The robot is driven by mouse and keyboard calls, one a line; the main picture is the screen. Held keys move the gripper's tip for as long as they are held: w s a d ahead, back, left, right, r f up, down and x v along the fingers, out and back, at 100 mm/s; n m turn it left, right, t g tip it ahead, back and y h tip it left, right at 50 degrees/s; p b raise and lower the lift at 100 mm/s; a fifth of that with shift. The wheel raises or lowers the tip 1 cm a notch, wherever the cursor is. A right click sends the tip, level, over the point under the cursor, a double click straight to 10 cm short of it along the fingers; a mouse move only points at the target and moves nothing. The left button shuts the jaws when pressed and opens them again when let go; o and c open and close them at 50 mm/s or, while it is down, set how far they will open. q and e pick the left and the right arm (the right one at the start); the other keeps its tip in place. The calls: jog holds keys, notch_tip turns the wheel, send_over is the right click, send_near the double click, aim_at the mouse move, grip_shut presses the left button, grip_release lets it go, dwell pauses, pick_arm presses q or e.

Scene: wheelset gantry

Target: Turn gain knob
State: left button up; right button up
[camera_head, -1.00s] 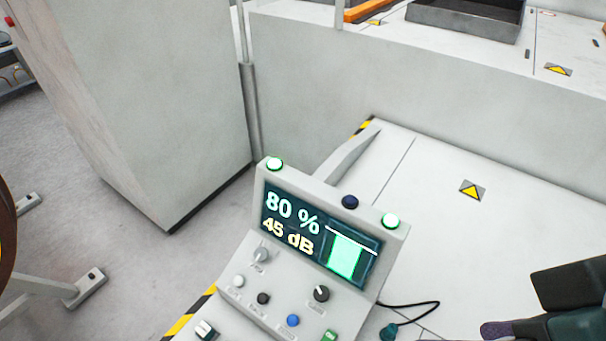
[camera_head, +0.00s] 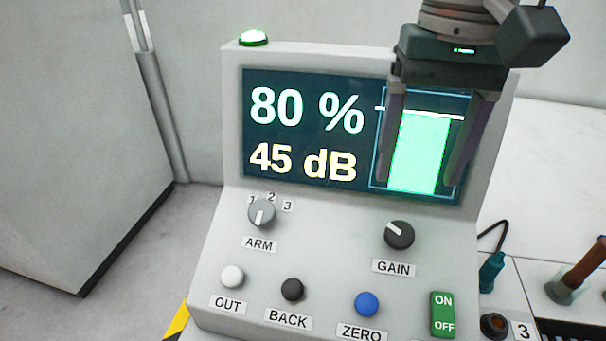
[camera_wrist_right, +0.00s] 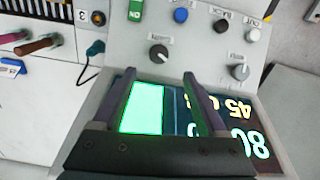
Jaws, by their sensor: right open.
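The black gain knob (camera_head: 399,235) with a white pointer line sits on the grey control panel (camera_head: 330,215), above its GAIN label. Its pointer aims to the upper left in the head view. The knob also shows in the right wrist view (camera_wrist_right: 159,54), beyond the fingertips. My right gripper (camera_head: 422,182) is open and empty in front of the screen (camera_head: 310,130), above the knob and apart from it. Its two fingers also show in the right wrist view (camera_wrist_right: 160,77), spread to either side of the green bar. The screen reads 80 % and 45 dB. My left gripper is not in view.
An ARM selector (camera_head: 262,212) is left of the gain knob. White OUT (camera_head: 232,276), black BACK (camera_head: 292,289) and blue ZERO (camera_head: 367,304) buttons sit below. A green ON/OFF switch (camera_head: 443,314) is lower right. A teal connector (camera_head: 491,272) with a cable stands beside the panel.

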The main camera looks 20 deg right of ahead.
aim_at(401, 231)
notch_tip(401, 231, down, 10)
jog(key=shift+d+b, duration=0.15)
jog(key=shift+b, duration=0.65)
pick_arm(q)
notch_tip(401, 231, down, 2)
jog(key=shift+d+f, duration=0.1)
pick_arm(e)
jog(key=shift+c, duration=1.3)
grip_shut()
